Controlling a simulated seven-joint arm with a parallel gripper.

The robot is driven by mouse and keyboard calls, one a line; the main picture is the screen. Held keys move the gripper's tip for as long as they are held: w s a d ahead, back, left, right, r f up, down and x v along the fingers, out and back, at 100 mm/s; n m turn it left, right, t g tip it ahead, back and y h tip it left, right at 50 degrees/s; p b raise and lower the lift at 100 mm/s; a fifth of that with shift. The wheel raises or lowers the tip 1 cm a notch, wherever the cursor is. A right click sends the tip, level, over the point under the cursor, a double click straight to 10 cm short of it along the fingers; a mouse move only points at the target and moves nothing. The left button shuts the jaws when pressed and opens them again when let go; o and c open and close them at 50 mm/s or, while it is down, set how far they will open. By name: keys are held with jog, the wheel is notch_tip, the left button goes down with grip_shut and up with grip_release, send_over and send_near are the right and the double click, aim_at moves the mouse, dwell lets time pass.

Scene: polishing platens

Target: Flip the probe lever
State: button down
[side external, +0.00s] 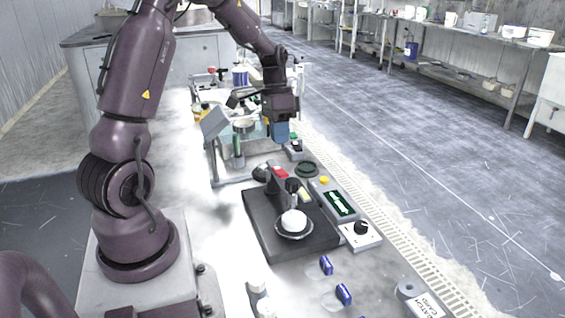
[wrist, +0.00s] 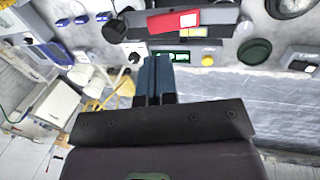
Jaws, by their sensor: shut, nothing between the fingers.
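My gripper (side external: 280,132) is shut and empty, with its blue fingers pointing down above the far end of the bench device. In the wrist view the shut blue fingers (wrist: 154,72) overlap the device's panel. The device has a black base plate (side external: 262,236) and a dark arm with a round black knob (side external: 292,185). This arm may be the probe lever; I cannot tell for certain. Below the knob, a white dome (side external: 294,219) sits in a round dish. The gripper appears apart from all of these.
A grey panel with a green display (side external: 339,203) and a yellow button (side external: 324,180) runs along the base's right side. A white box with a black knob (side external: 361,229) is nearby. A frame with a beaker stands behind the gripper.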

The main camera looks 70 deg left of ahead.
aim_at(283, 172)
jog(key=x, duration=0.7)
jog(key=shift+d+f, duration=0.1)
